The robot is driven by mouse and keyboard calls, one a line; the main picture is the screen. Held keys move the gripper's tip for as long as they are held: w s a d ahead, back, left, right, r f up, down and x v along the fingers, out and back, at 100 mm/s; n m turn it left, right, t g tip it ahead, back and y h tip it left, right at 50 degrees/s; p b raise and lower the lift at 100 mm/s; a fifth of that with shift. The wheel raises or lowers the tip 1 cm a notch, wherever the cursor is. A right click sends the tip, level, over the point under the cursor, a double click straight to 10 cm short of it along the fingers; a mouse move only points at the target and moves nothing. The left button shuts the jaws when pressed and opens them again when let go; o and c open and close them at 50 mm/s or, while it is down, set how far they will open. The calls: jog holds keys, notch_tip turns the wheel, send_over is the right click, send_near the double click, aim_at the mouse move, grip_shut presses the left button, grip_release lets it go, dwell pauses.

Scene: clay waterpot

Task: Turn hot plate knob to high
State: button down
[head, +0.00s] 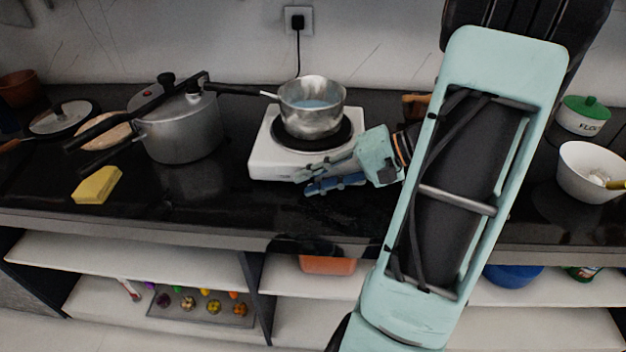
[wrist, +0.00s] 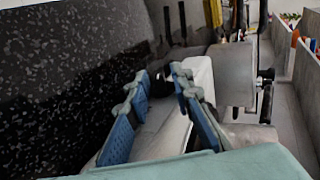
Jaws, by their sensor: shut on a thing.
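The white hot plate (head: 262,162) stands on the black counter with a dark round burner. Its white body also shows in the wrist view (wrist: 200,82). My gripper (head: 305,182) is at the front face of the hot plate, reaching in from the right. In the wrist view, my gripper's (wrist: 161,78) two blue-padded fingers are on either side of a small dark knob (wrist: 160,86) and closed on it. The knob is hidden behind the fingers in the head view, and its setting cannot be read.
A metal saucepan (head: 312,112) holding bluish liquid sits on the burner, handle pointing left. A pressure cooker (head: 178,128) and a yellow sponge (head: 97,185) are to the left. A white bowl (head: 585,172) is to the right. Counter left of the hot plate's front is clear.

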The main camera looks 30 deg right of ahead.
jog(key=c, duration=2)
grip_release()
jog(key=shift+c, duration=0.2)
jog(key=shift+r+p, duration=0.1)
jog(key=shift+p, duration=0.2)
